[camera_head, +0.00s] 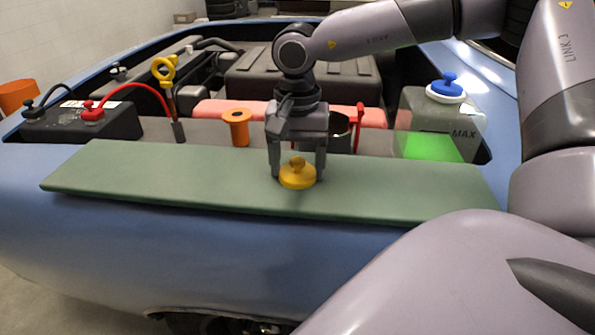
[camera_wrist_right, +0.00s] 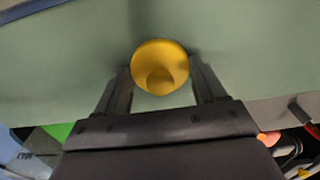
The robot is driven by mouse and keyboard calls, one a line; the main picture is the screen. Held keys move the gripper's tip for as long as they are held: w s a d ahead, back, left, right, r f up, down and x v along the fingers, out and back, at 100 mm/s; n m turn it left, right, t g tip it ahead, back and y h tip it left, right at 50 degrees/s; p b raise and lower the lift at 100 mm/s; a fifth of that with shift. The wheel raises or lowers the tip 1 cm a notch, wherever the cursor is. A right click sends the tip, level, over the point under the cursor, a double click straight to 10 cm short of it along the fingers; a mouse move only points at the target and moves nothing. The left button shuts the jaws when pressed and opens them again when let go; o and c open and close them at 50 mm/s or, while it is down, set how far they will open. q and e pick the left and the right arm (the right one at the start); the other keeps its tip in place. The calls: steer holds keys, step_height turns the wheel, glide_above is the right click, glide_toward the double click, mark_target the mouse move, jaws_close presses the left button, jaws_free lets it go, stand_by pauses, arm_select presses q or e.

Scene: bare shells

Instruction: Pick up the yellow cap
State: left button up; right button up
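The yellow cap (camera_head: 297,176) lies on the green mat (camera_head: 130,170), knob side up. In the right wrist view the round cap (camera_wrist_right: 160,62) sits between the two fingertips. My right gripper (camera_head: 298,172) points straight down over the cap, one finger on each side. In the right wrist view the gripper (camera_wrist_right: 163,80) has its fingers apart, with a narrow gap visible between the cap and the fingers, clearest at the right. The cap rests on the mat. My left gripper is not in view.
Behind the mat is an open engine bay with a battery (camera_head: 85,120), an orange funnel-like piece (camera_head: 237,128), a yellow-handled dipstick (camera_head: 165,70) and a fluid tank (camera_head: 435,120) with a blue cap (camera_head: 447,86). The mat is bare left and right of the cap.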

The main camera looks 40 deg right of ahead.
steer(key=shift+c, duration=1.1)
